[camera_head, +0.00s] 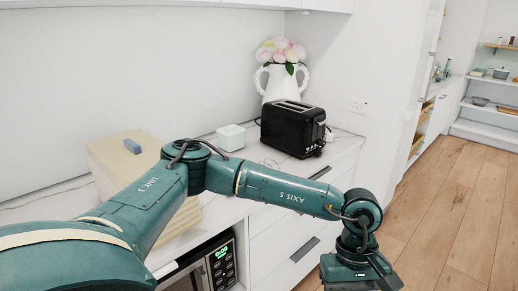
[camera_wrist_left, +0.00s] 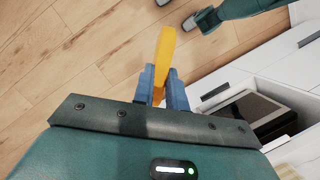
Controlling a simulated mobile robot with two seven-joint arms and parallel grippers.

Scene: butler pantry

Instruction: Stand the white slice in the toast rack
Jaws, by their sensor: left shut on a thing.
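My left gripper (camera_wrist_left: 163,88) is shut on a yellow-orange thing (camera_wrist_left: 164,55), seen as a narrow upright shape between the blue fingers in the left wrist view. No toast rack is clearly seen. Thin wire-like lines (camera_head: 268,163) show on the counter beside the toaster, partly behind my arm. A teal part at the top right of the wrist view may be my right arm.
A black toaster (camera_head: 289,128) stands on the counter, with a white vase of flowers (camera_head: 284,84) behind it. A microwave (camera_head: 222,268) sits below. Wooden floor lies open at right.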

